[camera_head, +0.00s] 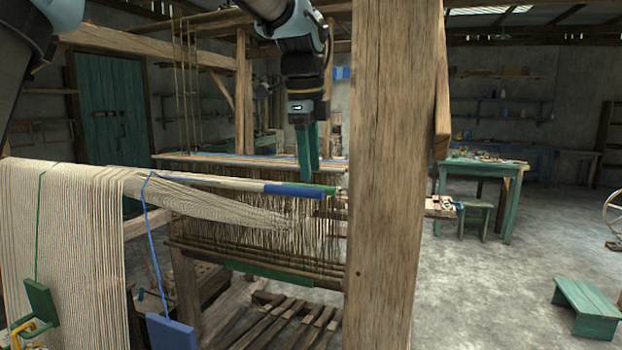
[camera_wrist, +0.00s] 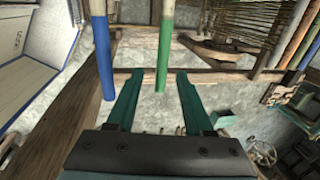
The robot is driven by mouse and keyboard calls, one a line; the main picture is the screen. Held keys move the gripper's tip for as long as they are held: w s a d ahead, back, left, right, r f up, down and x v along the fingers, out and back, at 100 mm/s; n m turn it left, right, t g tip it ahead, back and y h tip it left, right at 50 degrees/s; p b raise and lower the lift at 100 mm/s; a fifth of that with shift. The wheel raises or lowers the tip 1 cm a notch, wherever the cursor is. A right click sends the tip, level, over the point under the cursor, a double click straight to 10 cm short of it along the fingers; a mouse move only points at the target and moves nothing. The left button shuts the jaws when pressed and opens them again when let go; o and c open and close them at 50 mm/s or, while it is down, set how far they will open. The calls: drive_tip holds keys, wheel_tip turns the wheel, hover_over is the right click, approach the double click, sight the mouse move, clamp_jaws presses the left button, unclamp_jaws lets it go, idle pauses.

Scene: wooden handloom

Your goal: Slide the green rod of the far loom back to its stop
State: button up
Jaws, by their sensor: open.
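The green rod shows in the head view as a short green end (camera_head: 331,190) behind a pale rod with a blue end (camera_head: 295,189). In the wrist view the green-ended rod (camera_wrist: 163,62) comes in from the top, and its end lies between the two fingers in the picture. My gripper (camera_head: 308,172) points down with its teal fingers apart, close above the rod ends. It is also open and empty in the wrist view (camera_wrist: 156,78). I cannot tell how far below the fingertips the green rod is. Most of the green rod is hidden in the head view.
The blue-ended rod (camera_wrist: 104,62) runs left of the green one in the wrist view. A thick wooden post (camera_head: 384,180) stands just right of my gripper. Pale warp threads (camera_head: 65,240) hang at the left. Open floor (camera_head: 490,290) lies at the right.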

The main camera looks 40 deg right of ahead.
wheel_tip(320, 180, up, 7)
drive_tip(key=a, duration=0.1)
drive_tip(key=shift+s+a+b, duration=0.15)
drive_tip(key=shift+s+b, duration=0.2)
drive_tip(key=shift+r, duration=0.1)
